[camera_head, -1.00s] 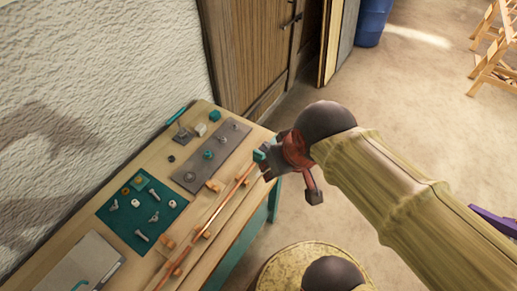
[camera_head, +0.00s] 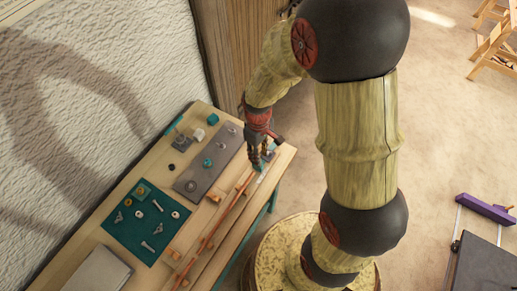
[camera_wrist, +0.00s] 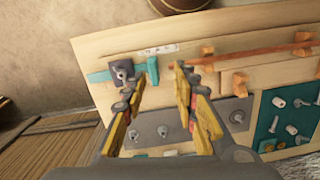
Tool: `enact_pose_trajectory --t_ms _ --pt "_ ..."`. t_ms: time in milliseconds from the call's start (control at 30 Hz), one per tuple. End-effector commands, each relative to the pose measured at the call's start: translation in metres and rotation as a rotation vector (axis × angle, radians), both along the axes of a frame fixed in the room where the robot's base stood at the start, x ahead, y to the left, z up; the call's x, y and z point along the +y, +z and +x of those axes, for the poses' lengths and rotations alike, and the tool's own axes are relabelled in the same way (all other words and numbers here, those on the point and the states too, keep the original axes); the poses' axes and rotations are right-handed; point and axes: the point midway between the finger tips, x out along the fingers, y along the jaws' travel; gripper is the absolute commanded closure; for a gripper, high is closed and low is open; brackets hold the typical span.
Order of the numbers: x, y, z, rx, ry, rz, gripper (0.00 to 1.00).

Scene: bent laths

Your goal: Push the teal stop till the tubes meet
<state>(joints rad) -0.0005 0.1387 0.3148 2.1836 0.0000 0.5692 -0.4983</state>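The teal stop (camera_wrist: 153,70) is a small upright block, seen in the wrist view between my fingertips; I cannot tell whether a finger touches it. Left of it are a teal strip (camera_wrist: 98,76) and a grey block with a wing nut (camera_wrist: 122,71). The copper-coloured tube line (camera_wrist: 270,50) runs right from near the stop; its near end is partly behind a finger. It also shows in the head view (camera_head: 218,229). Any gap between tubes is too small to make out. My gripper (camera_wrist: 155,78) is open, pointing down at the bench's far end in the head view (camera_head: 261,163).
Wooden holders (camera_wrist: 240,82) stand along the tube line. A white scale strip (camera_wrist: 159,50) lies beside the stop. A grey plate with knobs (camera_head: 208,160) and a green mat with loose hardware (camera_head: 145,222) lie on the bench (camera_head: 95,232). A wall borders its left side.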

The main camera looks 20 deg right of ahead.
Motion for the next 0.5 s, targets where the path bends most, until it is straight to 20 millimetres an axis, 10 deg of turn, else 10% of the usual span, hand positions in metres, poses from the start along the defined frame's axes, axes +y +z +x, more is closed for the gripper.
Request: enact_pose_trajectory --t_ms 500 --pt "0.000 -0.036 0.018 -0.060 0.131 0.005 0.71"
